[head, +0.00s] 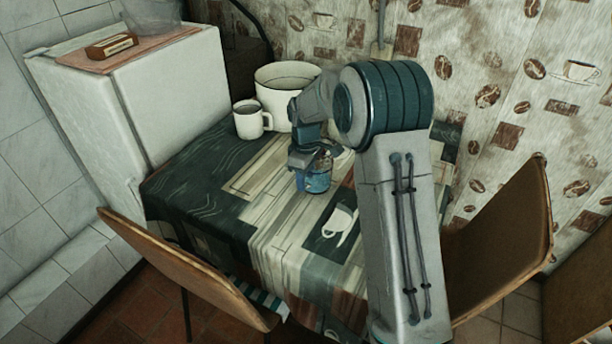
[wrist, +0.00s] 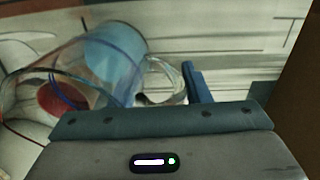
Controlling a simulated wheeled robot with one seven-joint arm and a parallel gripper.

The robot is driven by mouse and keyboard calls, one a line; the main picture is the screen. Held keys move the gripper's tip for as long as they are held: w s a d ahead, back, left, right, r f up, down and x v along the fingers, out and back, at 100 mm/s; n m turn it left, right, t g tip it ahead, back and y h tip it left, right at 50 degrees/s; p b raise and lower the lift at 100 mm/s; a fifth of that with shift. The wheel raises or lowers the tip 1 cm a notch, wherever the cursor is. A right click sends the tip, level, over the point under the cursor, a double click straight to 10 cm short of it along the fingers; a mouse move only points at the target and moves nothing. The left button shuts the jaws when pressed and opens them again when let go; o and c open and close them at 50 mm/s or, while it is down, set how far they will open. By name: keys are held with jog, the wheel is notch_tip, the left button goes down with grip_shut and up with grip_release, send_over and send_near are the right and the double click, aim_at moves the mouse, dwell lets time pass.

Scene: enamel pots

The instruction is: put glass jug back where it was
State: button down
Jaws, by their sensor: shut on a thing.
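The glass jug (head: 317,180) is clear with a blue tint and is at the middle of the table in the head view. In the wrist view the jug (wrist: 88,68) fills the upper left, with a blue patch and a red patch showing through it. My gripper (head: 308,158) is at the jug's upper part and shut on it. A blue finger (wrist: 192,82) shows right of the jug in the wrist view; the other finger is hard to make out. I cannot tell whether the jug's base touches the table.
A white mug (head: 250,122) and a large white pot (head: 280,80) stand at the table's back. The patterned tablecloth (head: 210,185) is bare at left and front. Chairs (head: 185,265) flank the table; a white fridge (head: 175,95) adjoins it at left.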

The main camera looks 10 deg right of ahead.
jog(key=shift+f, duration=0.1)
jog(key=c, duration=0.8)
grip_release()
